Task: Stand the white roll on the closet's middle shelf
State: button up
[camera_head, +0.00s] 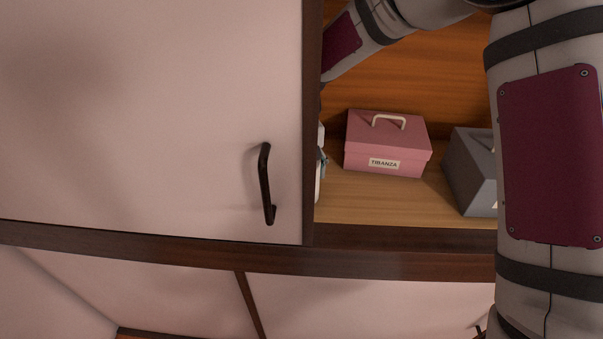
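The closet's wooden shelf (400,203) shows in the opening right of the pale door. A narrow white sliver (320,186) stands at the door's edge, just above the shelf; it may be the white roll, but most of it is hidden behind the door. A small grey-blue part (323,163) lies against it and may be a piece of my gripper. My arm reaches in from the upper right and passes behind the door's edge, so the gripper's fingers are hidden. I cannot tell whether they hold the sliver or whether it touches the shelf.
A pink box (385,155) labelled TIRANZA, with a white handle, sits on the shelf. A grey box (472,172) stands to its right, partly behind my arm. The pale door (150,120) with its dark handle (266,185) covers the left side. Bare shelf lies before the pink box.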

jog(key=shift+f, duration=0.15)
jog(key=o, duration=1.2)
jog(key=shift+o, duration=0.2)
notch_tip(320, 180, up, 8)
jog(key=b, duration=0.1)
